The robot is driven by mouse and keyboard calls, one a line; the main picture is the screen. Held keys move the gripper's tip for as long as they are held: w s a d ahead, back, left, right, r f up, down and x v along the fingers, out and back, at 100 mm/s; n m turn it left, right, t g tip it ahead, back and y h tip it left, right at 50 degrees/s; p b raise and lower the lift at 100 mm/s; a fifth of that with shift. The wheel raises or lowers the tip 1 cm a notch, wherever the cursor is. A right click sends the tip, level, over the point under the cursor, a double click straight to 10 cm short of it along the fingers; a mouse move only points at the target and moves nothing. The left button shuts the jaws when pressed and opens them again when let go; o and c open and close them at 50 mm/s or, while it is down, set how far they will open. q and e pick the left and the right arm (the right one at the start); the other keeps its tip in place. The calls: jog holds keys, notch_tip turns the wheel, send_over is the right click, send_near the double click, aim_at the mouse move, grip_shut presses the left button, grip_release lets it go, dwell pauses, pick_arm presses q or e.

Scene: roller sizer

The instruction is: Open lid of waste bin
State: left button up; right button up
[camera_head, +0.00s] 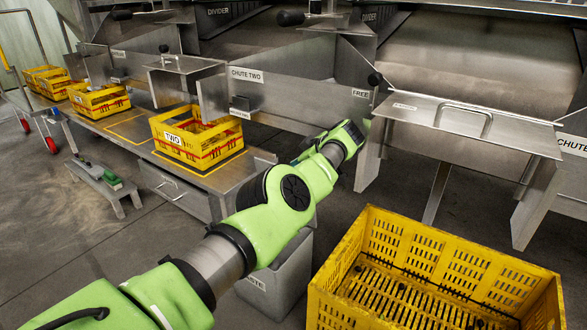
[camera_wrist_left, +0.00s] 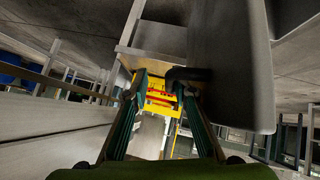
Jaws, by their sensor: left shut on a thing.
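The grey waste bin (camera_head: 290,272) stands on the floor beneath my left arm in the head view, with part of a lettered label on its front. My arm covers its top, so its lid cannot be made out there. My left gripper is hidden in the head view. In the left wrist view my left gripper (camera_wrist_left: 163,78) is around a small dark handle-like piece (camera_wrist_left: 188,75), shut on it with its fingers still apart. This piece meets a large grey panel with a rounded corner (camera_wrist_left: 232,65), possibly the bin or its lid. My right gripper is out of view.
A yellow crate (camera_head: 350,262) stands just right of the bin. Another yellow crate marked TWO (camera_head: 172,139) sits on the metal bench to the left. Metal chutes (camera_head: 290,85) and a handled flap (camera_head: 470,122) lie behind. The floor at left (camera_head: 60,225) is mostly clear.

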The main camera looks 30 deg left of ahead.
pick_arm(q)
notch_tip(320, 180, up, 10)
dwell(0.6)
